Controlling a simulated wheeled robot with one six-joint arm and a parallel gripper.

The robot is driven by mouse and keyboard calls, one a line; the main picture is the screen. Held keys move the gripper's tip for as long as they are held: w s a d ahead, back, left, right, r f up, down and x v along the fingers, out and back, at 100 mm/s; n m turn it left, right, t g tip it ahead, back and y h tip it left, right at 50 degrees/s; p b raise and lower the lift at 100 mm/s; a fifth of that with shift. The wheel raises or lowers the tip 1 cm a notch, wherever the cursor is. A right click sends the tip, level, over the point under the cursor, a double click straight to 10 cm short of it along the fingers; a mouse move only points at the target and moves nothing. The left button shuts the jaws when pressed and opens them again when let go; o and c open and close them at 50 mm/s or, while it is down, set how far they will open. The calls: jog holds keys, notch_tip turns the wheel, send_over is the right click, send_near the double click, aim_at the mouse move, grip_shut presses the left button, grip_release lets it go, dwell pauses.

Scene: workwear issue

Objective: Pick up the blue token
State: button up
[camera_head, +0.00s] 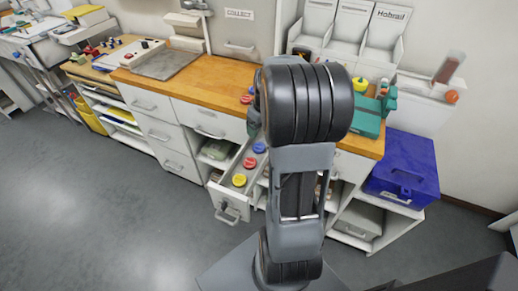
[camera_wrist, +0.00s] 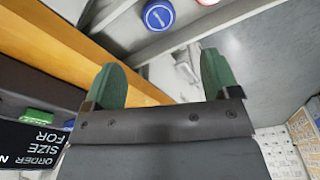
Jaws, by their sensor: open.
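The blue token (camera_head: 258,147) lies in the pulled-out drawer (camera_head: 224,200), at the end nearest the counter. A red token (camera_head: 250,162) and a yellow token (camera_head: 239,180) lie in a row with it. In the wrist view the blue token (camera_wrist: 158,15) is a round disc at the top edge, and part of the red token (camera_wrist: 207,1) shows beside it. My gripper (camera_wrist: 163,78) has two green fingers, apart and empty, with the blue token beyond their tips. In the head view my arm hides most of the gripper.
The wooden counter (camera_head: 205,85) stands over the open drawer. A red disc (camera_head: 246,99) lies on it beside my arm. A blue crate (camera_head: 405,165) stands at the right, and a teal item (camera_head: 370,115) is on the counter's right end. The grey floor in front is clear.

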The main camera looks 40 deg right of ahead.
aim_at(259, 147)
jog(key=f, duration=0.3)
jog(key=w+f, duration=0.1)
jog(key=f, duration=0.7)
jog(key=shift+w, duration=0.2)
jog(key=c, duration=1)
jog(key=shift+r, duration=0.1)
